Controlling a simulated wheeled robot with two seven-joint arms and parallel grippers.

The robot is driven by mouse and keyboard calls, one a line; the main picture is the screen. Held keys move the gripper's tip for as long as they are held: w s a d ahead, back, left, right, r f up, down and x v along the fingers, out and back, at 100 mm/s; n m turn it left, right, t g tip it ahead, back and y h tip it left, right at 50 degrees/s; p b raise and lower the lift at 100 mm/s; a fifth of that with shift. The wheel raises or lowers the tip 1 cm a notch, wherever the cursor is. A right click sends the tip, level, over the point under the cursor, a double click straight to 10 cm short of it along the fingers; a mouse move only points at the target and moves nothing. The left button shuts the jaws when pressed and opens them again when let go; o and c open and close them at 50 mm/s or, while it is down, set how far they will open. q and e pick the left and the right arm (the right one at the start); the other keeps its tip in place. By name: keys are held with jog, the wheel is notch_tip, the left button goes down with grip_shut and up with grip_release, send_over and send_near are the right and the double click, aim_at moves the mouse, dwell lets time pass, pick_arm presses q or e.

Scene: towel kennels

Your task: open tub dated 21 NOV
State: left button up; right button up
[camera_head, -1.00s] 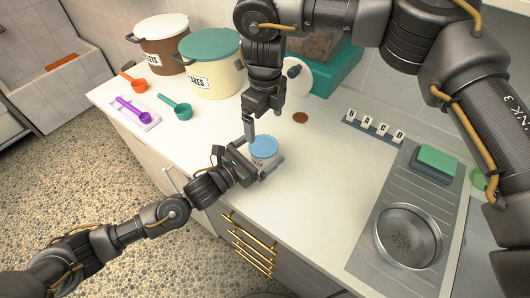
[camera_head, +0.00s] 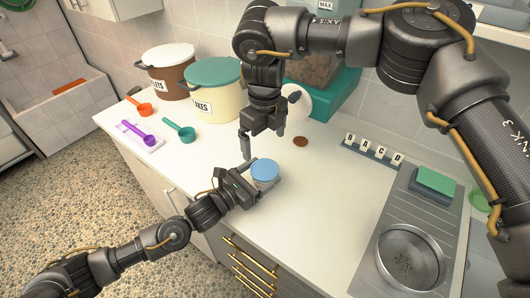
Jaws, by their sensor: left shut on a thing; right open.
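A small tub (camera_head: 262,184) with a blue lid (camera_head: 265,169) stands on the white counter. Any print on its side is too small and covered to read. My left gripper (camera_head: 264,181) comes in low from the left and is shut on the tub's sides, below the lid. My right gripper (camera_head: 262,148) hangs just above and behind the lid, pointing down. Its fingers are open and empty, with one finger near the lid's left edge. I cannot tell whether that finger touches the lid.
A brown tub (camera_head: 170,80) and a cream tub (camera_head: 218,105) stand at the back left, near orange, purple and green scoops (camera_head: 182,131). Counter space right of the blue-lidded tub is clear.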

aim_at(264, 171)
pick_arm(q)
jog(key=shift+s+r, duration=0.2)
jog(key=shift+w+f, duration=0.1)
pick_arm(e)
jog(key=f+m, duration=0.1)
jog(key=f, duration=0.5)
jog(key=f+m, duration=0.1)
jog(key=f, duration=0.2)
jog(key=shift+s+m, duration=0.3)
jog(key=shift+s, duration=0.1)
jog(key=c, duration=1.1)
jog(key=shift+c, duration=0.2)
jog(key=shift+r, duration=0.2)
